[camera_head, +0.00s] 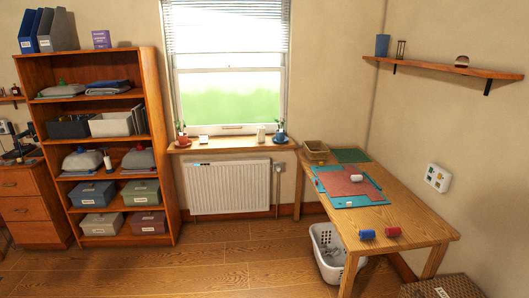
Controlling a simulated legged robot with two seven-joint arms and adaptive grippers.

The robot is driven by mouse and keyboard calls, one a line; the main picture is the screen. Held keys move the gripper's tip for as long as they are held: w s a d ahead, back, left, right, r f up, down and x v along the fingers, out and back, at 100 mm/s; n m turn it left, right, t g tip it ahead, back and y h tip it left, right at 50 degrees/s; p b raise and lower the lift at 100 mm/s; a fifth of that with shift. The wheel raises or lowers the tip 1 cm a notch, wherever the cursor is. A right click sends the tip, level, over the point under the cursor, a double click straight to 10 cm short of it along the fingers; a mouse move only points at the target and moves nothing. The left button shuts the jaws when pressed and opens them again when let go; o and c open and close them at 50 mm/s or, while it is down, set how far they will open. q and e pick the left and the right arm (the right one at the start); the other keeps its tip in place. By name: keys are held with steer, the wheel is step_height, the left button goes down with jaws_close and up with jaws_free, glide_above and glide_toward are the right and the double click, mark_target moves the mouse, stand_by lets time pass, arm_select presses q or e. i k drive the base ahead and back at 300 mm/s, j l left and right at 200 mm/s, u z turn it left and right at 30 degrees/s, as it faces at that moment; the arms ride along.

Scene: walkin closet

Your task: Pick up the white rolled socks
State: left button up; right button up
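A small white item (357,178) lies on the red cloth (345,182) on the wooden table at the right. It may be the white rolled socks, but it is too small to be sure. A second small white item (375,196) lies near the right edge of the teal mat (344,202). A white laundry basket (322,262) stands on the floor by the table, with greyish-white contents that I cannot make out. Neither of my grippers shows in the head view.
A blue roll (367,234) and a red roll (393,231) lie near the front of the wooden table (412,217). A tan basket (316,151) stands at its back. A full shelf unit (159,140) is at left. The wooden floor (220,262) in the middle is clear.

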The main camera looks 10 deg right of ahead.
mark_target(355, 177)
steer(key=i+z, duration=0.1)
steer(key=i, duration=0.95)
steer(key=i+j, duration=0.2)
steer(key=i, duration=0.8)
steer(key=i+z, duration=0.3)
steer(key=z, duration=0.15)
steer(key=i+j+z, duration=0.15)
steer(key=i+z, duration=0.25)
steer(key=i+j+z, duration=0.2)
steer(key=z, duration=0.25)
steer(key=i+j+z, duration=0.25)
steer(key=z, duration=0.15)
steer(key=i+j+z, duration=0.15)
steer(key=j+z, duration=0.3)
